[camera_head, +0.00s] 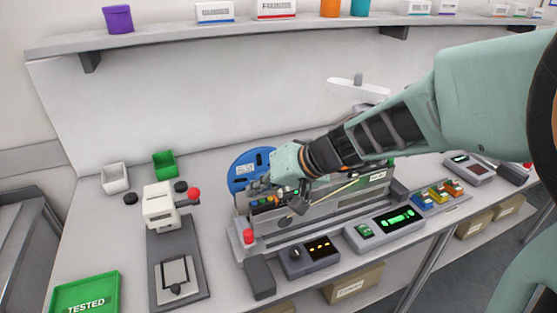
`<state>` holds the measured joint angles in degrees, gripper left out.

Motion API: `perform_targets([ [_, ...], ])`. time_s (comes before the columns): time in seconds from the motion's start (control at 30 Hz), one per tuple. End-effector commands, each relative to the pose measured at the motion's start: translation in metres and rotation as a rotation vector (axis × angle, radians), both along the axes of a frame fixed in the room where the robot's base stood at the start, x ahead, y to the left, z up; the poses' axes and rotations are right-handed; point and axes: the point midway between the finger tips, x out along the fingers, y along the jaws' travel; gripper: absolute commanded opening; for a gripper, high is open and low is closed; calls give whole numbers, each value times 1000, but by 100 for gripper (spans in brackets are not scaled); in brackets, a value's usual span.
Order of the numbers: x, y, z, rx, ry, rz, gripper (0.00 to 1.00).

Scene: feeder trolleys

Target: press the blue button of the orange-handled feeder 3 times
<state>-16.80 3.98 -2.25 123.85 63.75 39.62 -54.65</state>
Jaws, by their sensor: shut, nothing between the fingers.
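My gripper (290,197) is shut and empty, pointing down over the left part of the grey feeder bank (330,209). Small coloured parts in orange, green and blue show along the bank's top, just left of my fingers. An orange part (270,199) there may be the orange handle, but it is too small to be sure. A blue spot (254,204) sits further left. I cannot tell whether it is the blue button. My gripper and wrist hide part of the bank. I cannot tell whether my fingertips touch anything.
A blue reel (250,171) stands behind the bank. A red knob (249,237) stands at its front left. Control boxes (309,255) line the front. A white device (159,206) and a green TESTED tray (87,294) are left. A shelf (230,33) runs above.

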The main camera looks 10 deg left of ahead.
Motion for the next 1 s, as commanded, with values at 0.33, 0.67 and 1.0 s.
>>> perform_targets([
  [0.33, 0, 0, 0, 0, 0, 0, 0],
  [0.67, 0, 0, -3, 0, 0, 0, 0],
  [1.0, 0, 0, -9, 0, 0, 0, 0],
])
